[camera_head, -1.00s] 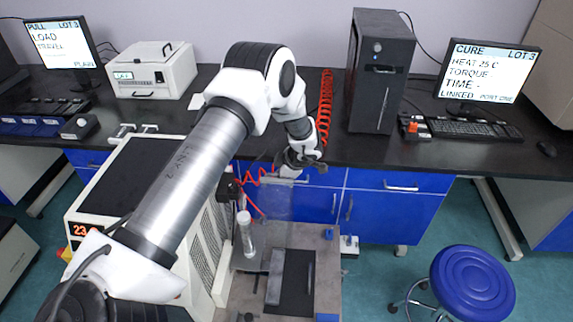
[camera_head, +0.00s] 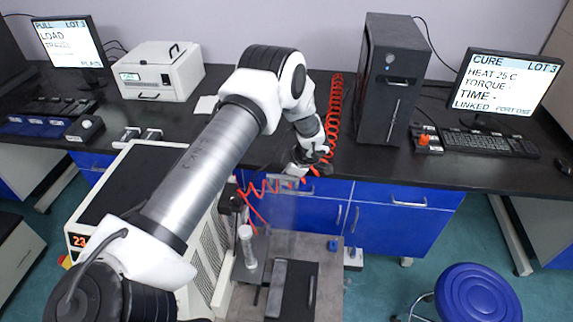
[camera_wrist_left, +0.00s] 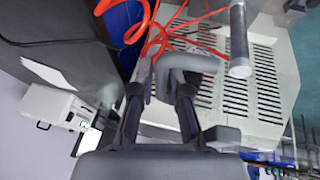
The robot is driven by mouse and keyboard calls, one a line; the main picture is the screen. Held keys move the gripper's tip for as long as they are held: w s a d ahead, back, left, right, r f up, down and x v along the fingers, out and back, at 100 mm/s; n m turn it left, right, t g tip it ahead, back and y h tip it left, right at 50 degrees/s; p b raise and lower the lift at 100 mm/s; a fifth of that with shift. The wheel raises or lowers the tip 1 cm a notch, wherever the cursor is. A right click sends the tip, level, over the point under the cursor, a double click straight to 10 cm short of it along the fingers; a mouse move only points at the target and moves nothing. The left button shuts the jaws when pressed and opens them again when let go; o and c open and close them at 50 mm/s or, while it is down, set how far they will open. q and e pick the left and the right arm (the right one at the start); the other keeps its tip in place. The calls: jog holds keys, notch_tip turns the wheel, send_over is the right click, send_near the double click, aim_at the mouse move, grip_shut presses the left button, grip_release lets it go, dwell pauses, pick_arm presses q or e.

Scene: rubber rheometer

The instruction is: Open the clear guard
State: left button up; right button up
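The clear guard (camera_head: 282,207) is a faint see-through panel standing above the grey machine bed in the head view. My left gripper (camera_head: 312,163) is at its upper edge, pointing down. In the left wrist view, my left gripper (camera_wrist_left: 165,85) has its two dark fingers apart. A grey curved handle (camera_wrist_left: 195,62) lies at the fingertips, partly between them; I cannot tell whether they touch it. The guard panel itself is hard to make out there. My right gripper is not in view.
A clear-looking cylinder (camera_head: 246,246) stands beside the guard, over the bed (camera_head: 330,270). Red coiled hoses (camera_head: 334,110) hang close behind my gripper. The vented white cabinet (camera_head: 208,240) is at the left. A black tower (camera_head: 388,85) stands on the bench, and a blue stool (camera_head: 470,292) is at the right.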

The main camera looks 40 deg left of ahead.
pick_arm(q)
jog(key=shift+o, duration=1.2)
jog(key=shift+a, duration=0.1)
jog(key=shift+a+f, duration=0.1)
jog(key=shift+f, duration=0.05)
jog(key=v, duration=1.2)
jog(key=shift+w, duration=0.15)
